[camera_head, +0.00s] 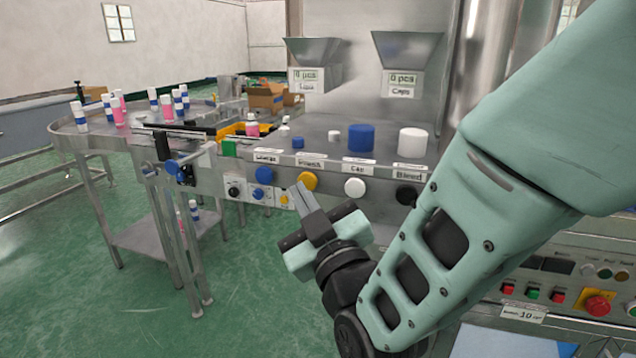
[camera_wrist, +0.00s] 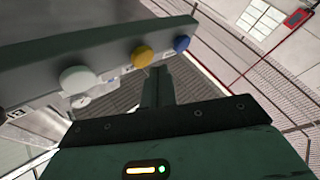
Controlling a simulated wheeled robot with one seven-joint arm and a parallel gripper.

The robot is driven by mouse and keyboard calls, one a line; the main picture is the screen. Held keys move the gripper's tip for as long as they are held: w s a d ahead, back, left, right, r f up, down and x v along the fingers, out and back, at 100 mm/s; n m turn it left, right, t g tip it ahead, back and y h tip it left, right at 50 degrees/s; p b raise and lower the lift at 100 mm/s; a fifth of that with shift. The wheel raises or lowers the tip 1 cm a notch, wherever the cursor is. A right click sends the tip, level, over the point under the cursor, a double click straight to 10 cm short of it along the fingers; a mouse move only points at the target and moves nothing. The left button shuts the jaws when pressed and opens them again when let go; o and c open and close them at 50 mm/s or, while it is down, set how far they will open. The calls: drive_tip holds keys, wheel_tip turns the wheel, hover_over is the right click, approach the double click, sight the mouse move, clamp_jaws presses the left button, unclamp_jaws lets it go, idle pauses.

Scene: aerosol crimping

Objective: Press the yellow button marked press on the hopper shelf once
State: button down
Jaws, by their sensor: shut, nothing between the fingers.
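The yellow button (camera_head: 307,181) is on the front face of the hopper shelf (camera_head: 330,178), under a label that seems to read press. It also shows in the wrist view (camera_wrist: 142,56), just above and left of the fingers. My gripper (camera_head: 304,196) is shut and empty, its fingertips close in front of and slightly below the yellow button. In the wrist view the shut fingers (camera_wrist: 158,84) point toward the shelf edge. I cannot tell whether they touch the button; a small gap seems to show.
A blue button (camera_head: 264,175) sits left of the yellow one, a white button (camera_head: 355,187) and a black button (camera_head: 406,195) right. Blue (camera_head: 361,138) and white (camera_head: 412,143) cylinders stand on the shelf. A control panel (camera_head: 560,285) is low right. Green floor lies open at left.

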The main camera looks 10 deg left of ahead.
drive_tip(key=shift+s+a+b, duration=0.2)
drive_tip(key=shift+s+b, duration=0.5)
drive_tip(key=shift+s, duration=1.8)
drive_tip(key=shift+w, duration=0.1)
drive_tip(key=s+d+f+m+g+h+p, duration=0.1)
drive_tip(key=d+f+m+g+h+p, duration=0.2)
drive_tip(key=d+f+g+h, duration=0.4)
drive_tip(key=s+d+m+g+h, duration=0.1)
drive_tip(key=s+d+g+h, duration=0.2)
drive_tip(key=s+d, duration=0.4)
drive_tip(key=s+d+m+g+h+p, duration=0.1)
drive_tip(key=s+d+g, duration=0.5)
drive_tip(key=d, duration=0.7)
drive_tip(key=shift+s+d+f+m+g+h, duration=0.15)
drive_tip(key=shift+s+f+m+g+h, duration=0.3)
drive_tip(key=shift+h, duration=0.45)
drive_tip(key=shift+r, duration=0.1)
